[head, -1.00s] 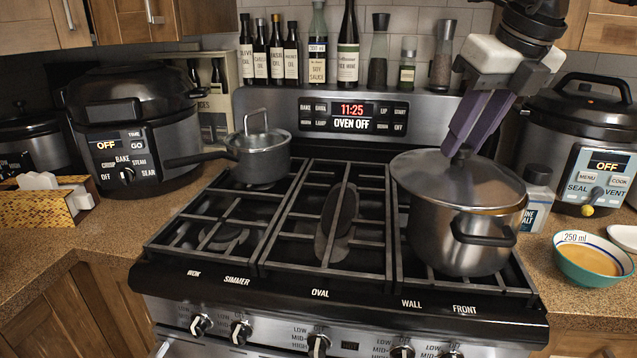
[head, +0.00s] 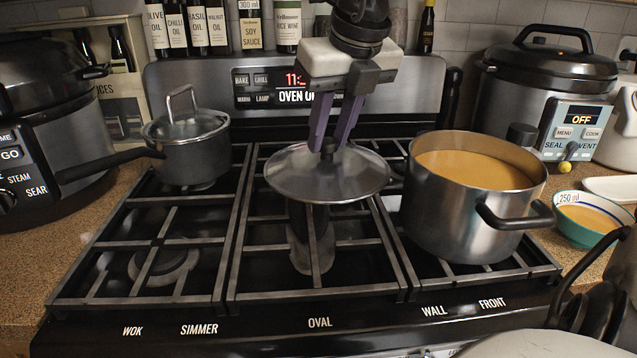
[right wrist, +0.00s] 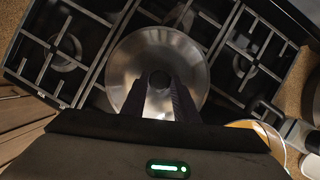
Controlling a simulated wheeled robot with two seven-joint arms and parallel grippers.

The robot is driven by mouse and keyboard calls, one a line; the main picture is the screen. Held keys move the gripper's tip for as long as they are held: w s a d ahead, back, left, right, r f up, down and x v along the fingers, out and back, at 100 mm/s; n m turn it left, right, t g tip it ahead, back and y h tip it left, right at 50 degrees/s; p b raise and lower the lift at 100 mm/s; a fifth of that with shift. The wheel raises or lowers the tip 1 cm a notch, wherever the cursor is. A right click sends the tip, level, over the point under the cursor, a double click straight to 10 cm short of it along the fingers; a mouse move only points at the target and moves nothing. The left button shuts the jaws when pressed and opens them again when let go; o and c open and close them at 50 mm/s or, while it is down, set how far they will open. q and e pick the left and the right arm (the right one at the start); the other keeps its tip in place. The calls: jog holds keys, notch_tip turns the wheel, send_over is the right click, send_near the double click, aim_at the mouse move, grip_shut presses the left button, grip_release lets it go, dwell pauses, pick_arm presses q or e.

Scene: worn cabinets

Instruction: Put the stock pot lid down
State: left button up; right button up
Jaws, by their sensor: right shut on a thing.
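The stock pot lid (head: 300,178) is a round steel lid with a dark knob, above the middle grate of the stove. My right gripper (head: 331,145) is shut on its knob from above. The lid looks nearly level; I cannot tell whether it touches the grate. In the right wrist view the lid (right wrist: 137,62) lies under my fingers (right wrist: 160,85). The stock pot (head: 458,222) stands uncovered on the right grate, full of orange liquid, just right of the lid. My left gripper is not in view.
A small lidded saucepan (head: 188,158) stands on the left rear burner, its handle pointing left. Bottles line the back ledge. A black cooker (head: 60,140) is at left, another cooker (head: 545,85) at right, with a bowl (head: 590,222) beside it. The left front grate is clear.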

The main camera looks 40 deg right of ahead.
aim_at(332, 161)
jog(key=shift+f, duration=3.35)
jog(key=shift+f+b, duration=0.1)
jog(key=shift+b, duration=0.2)
jog(key=o, duration=0.6)
jog(key=shift+f, duration=0.1)
jog(key=o, duration=0.5)
jog(key=shift+r, duration=0.35)
jog(key=p+v, duration=0.1)
jog(key=v, duration=1)
jog(key=shift+s+a+r, duration=0.15)
jog(key=shift+s+r, duration=0.05)
jog(key=shift+r, duration=0.1)
